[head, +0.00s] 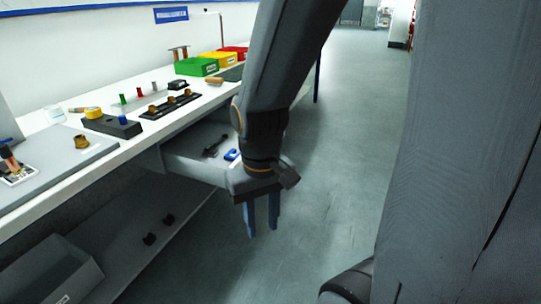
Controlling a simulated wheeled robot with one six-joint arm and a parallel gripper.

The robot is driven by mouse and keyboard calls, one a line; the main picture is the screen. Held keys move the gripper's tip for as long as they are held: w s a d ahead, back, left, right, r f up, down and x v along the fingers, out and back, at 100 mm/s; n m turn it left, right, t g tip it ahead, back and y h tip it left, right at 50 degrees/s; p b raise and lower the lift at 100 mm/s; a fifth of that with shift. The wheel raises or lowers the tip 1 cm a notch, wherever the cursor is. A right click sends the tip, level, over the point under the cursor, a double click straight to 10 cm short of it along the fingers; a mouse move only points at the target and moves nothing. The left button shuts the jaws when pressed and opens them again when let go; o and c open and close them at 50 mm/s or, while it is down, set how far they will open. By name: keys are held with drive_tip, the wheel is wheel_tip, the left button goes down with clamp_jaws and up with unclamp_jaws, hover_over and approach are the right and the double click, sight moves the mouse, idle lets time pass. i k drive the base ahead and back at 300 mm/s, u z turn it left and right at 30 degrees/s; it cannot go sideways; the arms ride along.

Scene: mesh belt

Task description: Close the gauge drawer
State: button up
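The gauge drawer (188,166) is a grey drawer pulled out from under the white workbench. A dark tool (214,146) and a blue item (231,155) lie inside it. My gripper (262,233) hangs pointing down in front of the drawer's outer right end. Its two blue-grey fingers are apart, with floor visible between them and nothing held. My wrist and gripper body hide the drawer's front face and handle, so I cannot tell whether they touch it.
The workbench (50,195) carries a black rack (171,105), a yellow-topped box (113,122) and green, yellow and red bins (196,66). A grey bin (50,275) stands on the lower shelf. The floor (335,150) to the right of the bench is clear.

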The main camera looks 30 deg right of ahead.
sight(181, 154)
drive_tip(key=z, duration=0.75)
drive_tip(key=i, duration=1.65)
drive_tip(key=u, duration=0.55)
